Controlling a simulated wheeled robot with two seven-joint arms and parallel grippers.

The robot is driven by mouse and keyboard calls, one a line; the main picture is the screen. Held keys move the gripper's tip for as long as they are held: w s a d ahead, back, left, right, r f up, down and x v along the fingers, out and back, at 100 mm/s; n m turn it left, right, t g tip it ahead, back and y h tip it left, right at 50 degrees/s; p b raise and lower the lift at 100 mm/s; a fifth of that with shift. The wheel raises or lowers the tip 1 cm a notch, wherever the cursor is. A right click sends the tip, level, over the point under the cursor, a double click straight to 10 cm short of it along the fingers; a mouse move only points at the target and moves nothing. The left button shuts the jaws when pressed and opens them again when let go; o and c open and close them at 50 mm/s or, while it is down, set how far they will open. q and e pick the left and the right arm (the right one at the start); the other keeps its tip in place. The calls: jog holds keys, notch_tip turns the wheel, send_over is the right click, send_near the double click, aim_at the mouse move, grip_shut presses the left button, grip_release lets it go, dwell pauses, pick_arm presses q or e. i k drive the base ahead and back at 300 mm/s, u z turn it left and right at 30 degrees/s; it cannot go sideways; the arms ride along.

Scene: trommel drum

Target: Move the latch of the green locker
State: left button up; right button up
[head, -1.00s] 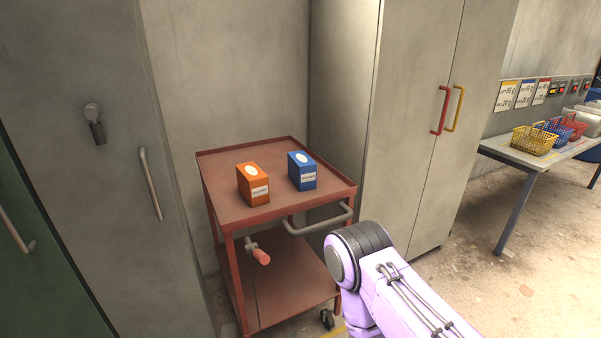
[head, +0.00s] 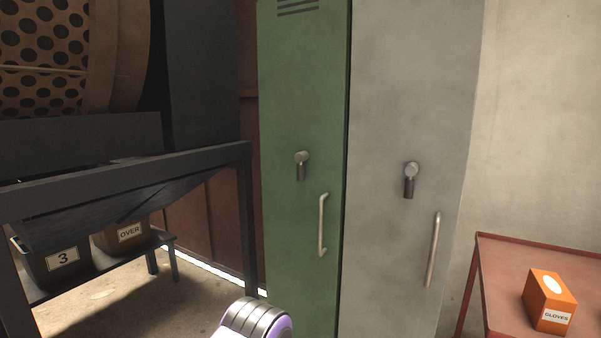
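The green locker (head: 290,110) stands upright in the middle of the head view, with its door shut and vent slots near the top. Its latch (head: 301,165) is a grey round knob with a short dark lever hanging straight down. A vertical metal handle (head: 322,225) sits lower on the same door. Part of one of my arms, a purple and grey link, shows at the bottom edge, below the locker. Neither gripper is in the picture.
A grey locker (head: 400,90) with its own latch (head: 410,180) adjoins on the right. A red cart (head: 497,290) with an orange gloves box (head: 548,302) stands further right. At left are a dark frame (head: 130,182), the perforated drum (head: 55,50) and labelled bins (head: 62,262).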

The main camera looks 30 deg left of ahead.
aim_at(302, 157)
jog(key=u, duration=0.55)
jog(key=k, duration=0.65)
jog(key=u, duration=0.85)
jog(key=i, duration=1.5)
jog(key=z, duration=0.8)
